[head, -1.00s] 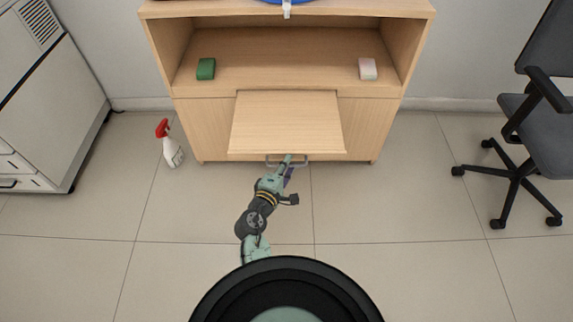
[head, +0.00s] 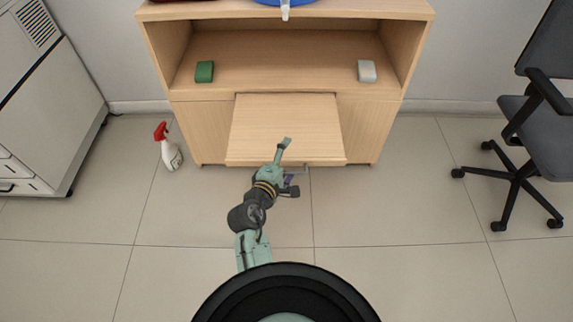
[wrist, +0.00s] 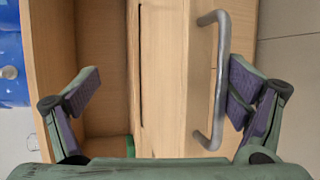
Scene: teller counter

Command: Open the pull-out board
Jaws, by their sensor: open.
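The pull-out board (head: 270,120) is a pale wooden panel that sticks out from the front of the wooden cabinet, below its open shelf. A grey bar handle (wrist: 220,80) is on the board's front edge; in the head view my gripper partly hides it. My gripper (head: 288,166) is at that front edge, one finger above the board and the other in front of it. In the wrist view, the gripper (wrist: 160,88) is open, with the board's front edge and the handle between its fingers. The handle lies close to the right finger, and nothing is gripped.
The cabinet (head: 200,135) has a green block (head: 204,71) and a white block (head: 367,71) on its shelf. A spray bottle (head: 170,152) stands on the floor at left. An office chair (head: 520,150) is at right. The floor around my arm is clear.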

